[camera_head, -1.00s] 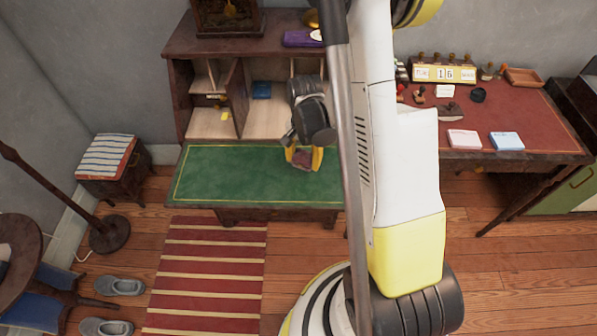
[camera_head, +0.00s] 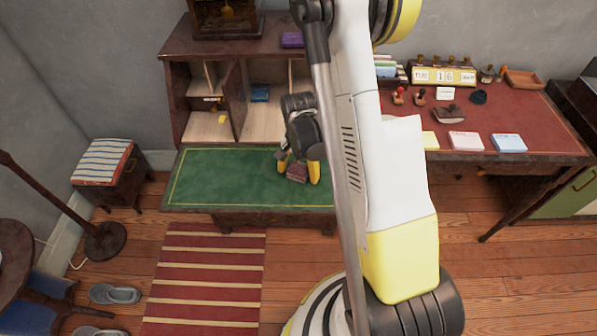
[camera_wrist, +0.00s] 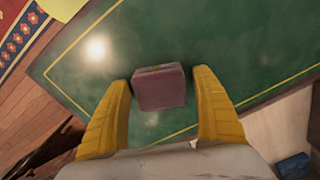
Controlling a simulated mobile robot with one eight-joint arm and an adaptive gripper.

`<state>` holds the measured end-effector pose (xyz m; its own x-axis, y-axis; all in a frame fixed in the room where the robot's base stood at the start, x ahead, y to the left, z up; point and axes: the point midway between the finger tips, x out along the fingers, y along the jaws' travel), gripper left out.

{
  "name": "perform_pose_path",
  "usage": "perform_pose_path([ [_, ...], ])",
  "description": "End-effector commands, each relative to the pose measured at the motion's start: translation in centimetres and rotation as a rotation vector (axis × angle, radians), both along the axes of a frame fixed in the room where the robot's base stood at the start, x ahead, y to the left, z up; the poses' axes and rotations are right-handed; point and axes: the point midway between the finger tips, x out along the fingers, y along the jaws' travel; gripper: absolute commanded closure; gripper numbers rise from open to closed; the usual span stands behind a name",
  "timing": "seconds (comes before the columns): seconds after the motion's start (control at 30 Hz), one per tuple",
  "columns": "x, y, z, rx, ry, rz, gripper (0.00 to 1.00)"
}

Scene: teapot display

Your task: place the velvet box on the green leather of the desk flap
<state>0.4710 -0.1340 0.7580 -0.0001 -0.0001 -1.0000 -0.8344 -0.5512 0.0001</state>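The velvet box (camera_head: 297,172) is a small dull-red box. It sits on the green leather of the desk flap (camera_head: 225,178), toward the flap's right part. My gripper (camera_head: 299,170) is above the flap with its yellow fingers on either side of the box. In the wrist view the box (camera_wrist: 160,88) lies between the fingertips (camera_wrist: 163,82), with a clear gap on the right and a very narrow one on the left. The fingers look open. The green leather (camera_wrist: 235,50) shows around the box. My arm hides the flap's right end in the head view.
Behind the flap is the desk's cubby section with an open small door (camera_head: 235,97) and a blue item (camera_head: 260,92). A red-topped desk (camera_head: 500,120) with stamps and note pads stands at right. The flap's left half is clear.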

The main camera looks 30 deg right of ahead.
Motion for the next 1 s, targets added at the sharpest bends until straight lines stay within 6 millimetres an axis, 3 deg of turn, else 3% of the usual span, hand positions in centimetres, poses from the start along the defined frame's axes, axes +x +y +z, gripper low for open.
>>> perform_pose_path([
  [0.33,0.0,0.0,0.9,0.0,0.0,0.0,0.24],
  [0.7,0.0,0.0,9.0,0.0,0.0,0.0,0.24],
  [1.0,0.0,0.1,12.6,-0.002,-0.005,0.008,0.24],
])
